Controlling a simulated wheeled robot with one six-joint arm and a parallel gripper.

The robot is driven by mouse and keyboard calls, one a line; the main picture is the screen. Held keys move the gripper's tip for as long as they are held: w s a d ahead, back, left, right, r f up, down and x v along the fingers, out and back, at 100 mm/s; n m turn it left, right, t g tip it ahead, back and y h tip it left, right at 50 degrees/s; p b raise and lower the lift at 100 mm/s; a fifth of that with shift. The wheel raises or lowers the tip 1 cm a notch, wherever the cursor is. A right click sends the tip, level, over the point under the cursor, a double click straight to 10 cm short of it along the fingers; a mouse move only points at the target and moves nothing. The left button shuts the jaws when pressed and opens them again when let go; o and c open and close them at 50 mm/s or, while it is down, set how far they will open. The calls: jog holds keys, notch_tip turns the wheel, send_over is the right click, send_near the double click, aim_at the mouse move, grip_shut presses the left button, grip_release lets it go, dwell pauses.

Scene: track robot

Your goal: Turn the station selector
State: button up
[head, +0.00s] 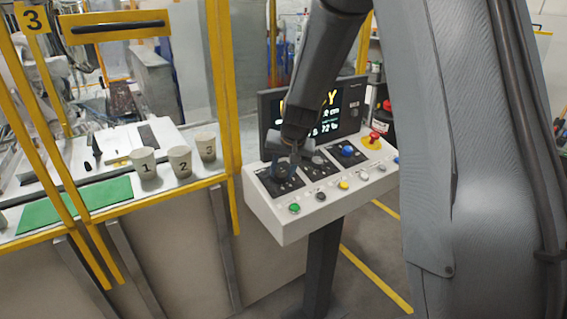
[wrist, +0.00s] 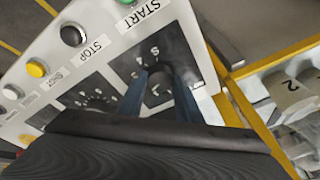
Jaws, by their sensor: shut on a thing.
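The station selector (wrist: 159,86) is a dark knob on a black dial plate with white marks, in the wrist view. In the head view that plate (head: 262,180) lies at the left end of the sloped control panel (head: 287,228), and my gripper hides most of the knob. My gripper (wrist: 160,80) points down at the panel, with one blue-grey finger on each side of the knob, shut on it. The gripper also shows over the left dial in the head view (head: 284,168). The knob's pointer direction is hard to read.
Close by are a green START button (head: 295,208), a dark STOP button (head: 320,196), a yellow button (head: 343,185), a middle dial (head: 318,161), a blue knob (head: 347,151) and a red mushroom button (head: 375,137). A screen (head: 352,105) stands behind. Numbered cups (head: 180,162) stand left, beyond a yellow frame.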

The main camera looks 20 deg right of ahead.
jog(key=shift+r+m+p, duration=0.1)
jog(key=shift+m+p, duration=0.5)
jog(key=shift+p, duration=0.25)
jog(key=o, duration=1)
jog(key=shift+o, duration=0.2)
jog(key=b+v, duration=0.2)
jog(key=v, duration=0.5)
jog(key=shift+s+r, duration=0.15)
jog(key=shift+r, duration=0.15)
jog(key=shift+a, duration=0.15)
